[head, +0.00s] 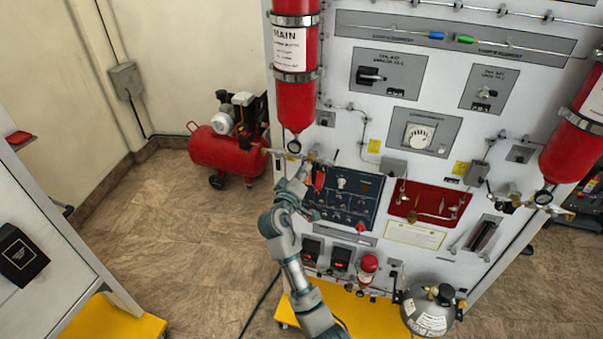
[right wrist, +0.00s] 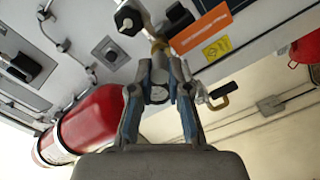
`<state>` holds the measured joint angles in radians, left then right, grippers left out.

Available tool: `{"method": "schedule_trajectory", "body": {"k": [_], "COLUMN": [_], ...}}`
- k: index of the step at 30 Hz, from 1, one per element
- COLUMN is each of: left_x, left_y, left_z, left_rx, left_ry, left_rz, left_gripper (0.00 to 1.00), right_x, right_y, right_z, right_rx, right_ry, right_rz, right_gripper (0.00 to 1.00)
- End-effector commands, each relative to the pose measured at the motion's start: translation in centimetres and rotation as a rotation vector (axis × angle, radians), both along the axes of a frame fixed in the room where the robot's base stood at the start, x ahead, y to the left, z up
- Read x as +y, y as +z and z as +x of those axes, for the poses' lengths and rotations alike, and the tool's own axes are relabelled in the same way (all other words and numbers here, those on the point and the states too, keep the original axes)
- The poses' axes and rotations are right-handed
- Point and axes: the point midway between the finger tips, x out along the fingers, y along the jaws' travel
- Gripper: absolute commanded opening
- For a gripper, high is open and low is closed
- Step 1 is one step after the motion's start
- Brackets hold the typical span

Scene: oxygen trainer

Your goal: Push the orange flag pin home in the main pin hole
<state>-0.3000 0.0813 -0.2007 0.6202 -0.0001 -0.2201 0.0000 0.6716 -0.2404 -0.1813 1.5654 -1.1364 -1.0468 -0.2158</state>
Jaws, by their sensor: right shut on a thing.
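My right gripper (head: 303,166) is at the valve fittings below the red MAIN cylinder (head: 296,105). In the right wrist view the two fingers (right wrist: 160,65) are shut on a small brass-coloured piece, which I take to be the pin's end. The orange flag (right wrist: 200,27) is beside the fingertips, close to the panel. In the head view an orange-red strip (head: 319,178) hangs just right of the gripper, likely the same flag. The main pin hole is hidden by the fingers and fittings, so I cannot tell how deep the pin sits. My left gripper is not in view.
A dark knob (right wrist: 127,20) and a brass hook-shaped handle (right wrist: 220,96) are close to the fingers. A blue switch panel (head: 345,200) and a red panel (head: 430,203) are to the right. A red compressor (head: 225,150) stands left; the floor in front of it is clear.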

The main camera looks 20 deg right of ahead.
Motion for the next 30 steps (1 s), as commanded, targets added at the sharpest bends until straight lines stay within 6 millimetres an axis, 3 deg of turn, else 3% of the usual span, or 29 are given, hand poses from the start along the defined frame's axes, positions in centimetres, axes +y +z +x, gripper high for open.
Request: {"method": "schedule_trajectory", "body": {"k": [25,26,27,29,30], "left_x": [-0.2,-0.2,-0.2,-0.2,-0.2], "left_y": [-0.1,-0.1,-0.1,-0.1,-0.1], "left_z": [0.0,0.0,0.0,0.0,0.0], "left_rx": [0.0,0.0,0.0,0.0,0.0], "left_ry": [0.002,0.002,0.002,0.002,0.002], "left_rz": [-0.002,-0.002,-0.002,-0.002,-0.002], "left_gripper": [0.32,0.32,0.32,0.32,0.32], "right_x": [-1.3,-1.3,-1.2,-1.2,-1.2], "right_y": [-0.1,-0.1,-0.1,0.0,0.0], "right_z": [1.4,1.4,1.4,1.4,1.4], "right_rx": [0.001,0.001,0.001,0.001,0.001], "right_ry": [-0.004,-0.003,-0.003,-0.003,-0.003], "right_rz": [0.0,0.0,0.0,0.0,0.0], "right_gripper": [0.0,0.22,0.32,0.46,0.46]}}
